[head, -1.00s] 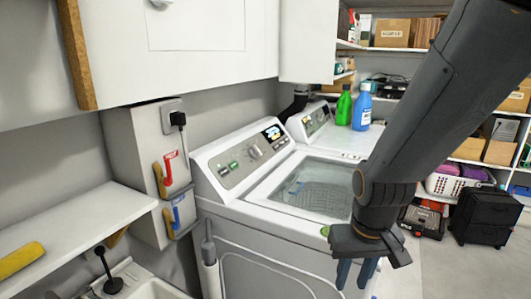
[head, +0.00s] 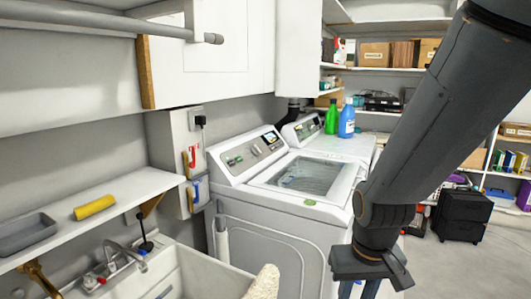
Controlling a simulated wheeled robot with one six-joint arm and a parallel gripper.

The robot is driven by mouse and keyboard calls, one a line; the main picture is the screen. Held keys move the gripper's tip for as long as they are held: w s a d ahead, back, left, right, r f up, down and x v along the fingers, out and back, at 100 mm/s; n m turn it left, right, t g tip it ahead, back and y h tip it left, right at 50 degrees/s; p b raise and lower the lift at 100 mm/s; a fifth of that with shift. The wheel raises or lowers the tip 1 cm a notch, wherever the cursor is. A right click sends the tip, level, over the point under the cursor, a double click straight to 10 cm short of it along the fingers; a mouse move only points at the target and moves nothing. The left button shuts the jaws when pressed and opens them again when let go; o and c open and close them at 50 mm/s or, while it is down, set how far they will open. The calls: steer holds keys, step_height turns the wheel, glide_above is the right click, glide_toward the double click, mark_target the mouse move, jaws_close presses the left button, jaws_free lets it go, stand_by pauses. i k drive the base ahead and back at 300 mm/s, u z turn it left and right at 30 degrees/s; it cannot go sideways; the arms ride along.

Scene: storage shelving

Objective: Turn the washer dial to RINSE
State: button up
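The white washer (head: 285,215) stands against the wall in the middle of the head view. Its tilted grey control panel (head: 232,160) carries a small round dial (head: 256,149), green-lit buttons and a small display (head: 271,136). The dial's labels and pointer are too small to read. My gripper (head: 358,290) hangs pointing down at the lower right, in front of the washer's right front side and well apart from the dial. Its two blue fingers are spread with nothing seen between them; their tips are cut off by the bottom edge.
A second machine (head: 335,141) stands behind the washer, bearing a green bottle (head: 332,117) and a blue bottle (head: 347,120). A sink (head: 180,275) and a shelf with a yellow roll (head: 95,207) are at left. White cabinets hang above. A black drawer unit (head: 463,214) stands on the floor at right.

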mark_target(254, 150)
steer(key=z, duration=1.3)
steer(key=i, duration=3.5)
steer(key=u, duration=2.3)
